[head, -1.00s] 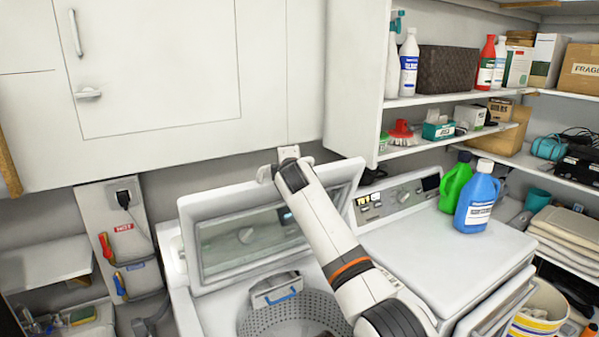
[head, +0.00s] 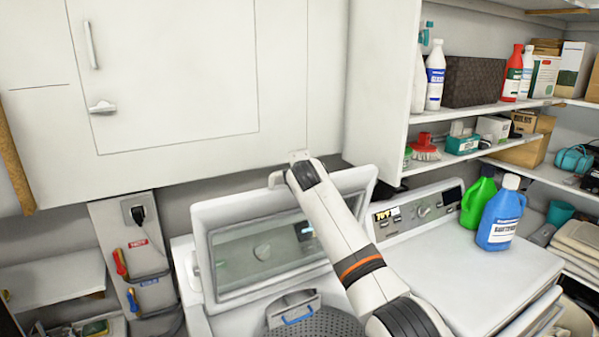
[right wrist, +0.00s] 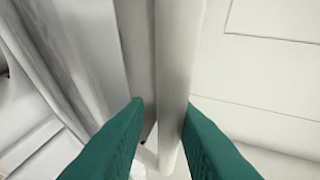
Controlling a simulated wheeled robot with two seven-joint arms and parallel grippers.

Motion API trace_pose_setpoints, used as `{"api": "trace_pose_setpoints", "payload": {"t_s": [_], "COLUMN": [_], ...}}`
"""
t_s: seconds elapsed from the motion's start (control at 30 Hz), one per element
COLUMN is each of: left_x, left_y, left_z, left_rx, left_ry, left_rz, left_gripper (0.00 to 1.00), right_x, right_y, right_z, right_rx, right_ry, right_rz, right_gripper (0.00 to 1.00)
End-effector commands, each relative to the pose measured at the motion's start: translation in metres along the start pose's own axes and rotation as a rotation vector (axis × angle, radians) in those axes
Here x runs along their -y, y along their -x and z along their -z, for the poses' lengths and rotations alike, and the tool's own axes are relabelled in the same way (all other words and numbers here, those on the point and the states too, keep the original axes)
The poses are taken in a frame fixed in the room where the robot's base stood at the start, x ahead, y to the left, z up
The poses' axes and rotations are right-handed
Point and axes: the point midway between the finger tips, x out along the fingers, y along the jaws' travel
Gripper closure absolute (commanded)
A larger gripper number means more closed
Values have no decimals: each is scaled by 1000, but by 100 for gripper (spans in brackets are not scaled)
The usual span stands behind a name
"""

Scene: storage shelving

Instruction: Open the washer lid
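The white washer lid (head: 205,252) with its glass window stands raised in the head view, tilted back near the wall cupboard. The washer's perforated drum (head: 318,326) shows below it. My right arm reaches up across the lid, and its gripper (head: 286,178) is at the lid's upper edge, partly hidden by the wrist. In the right wrist view the two green fingers (right wrist: 165,104) are apart on either side of a white edge (right wrist: 172,80), apparently the lid's. A narrow gap shows beside the left finger. My left gripper is out of view.
A white wall cupboard (head: 190,60) hangs close above and behind the lid. To the right, a second machine (head: 455,275) carries a green bottle (head: 478,200) and a blue bottle (head: 500,218). Stocked shelves (head: 470,115) fill the right side.

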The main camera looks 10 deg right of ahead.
Motion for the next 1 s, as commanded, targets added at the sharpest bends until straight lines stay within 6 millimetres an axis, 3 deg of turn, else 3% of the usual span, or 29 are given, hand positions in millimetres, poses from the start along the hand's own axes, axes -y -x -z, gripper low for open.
{"api": "trace_pose_setpoints", "payload": {"t_s": [0.27, 0.47, 1.0], "left_x": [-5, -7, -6], "left_y": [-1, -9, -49], "left_z": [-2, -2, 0], "left_rx": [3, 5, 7], "left_ry": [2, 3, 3], "left_rz": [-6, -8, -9], "left_gripper": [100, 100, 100], "right_x": [1, 0, -2], "right_y": [2, 14, 99], "right_z": [0, 0, 0], "right_rx": [1, 1, 1], "right_ry": [-2, -4, -1], "right_rz": [3, 6, 6], "right_gripper": [78, 78, 78]}}
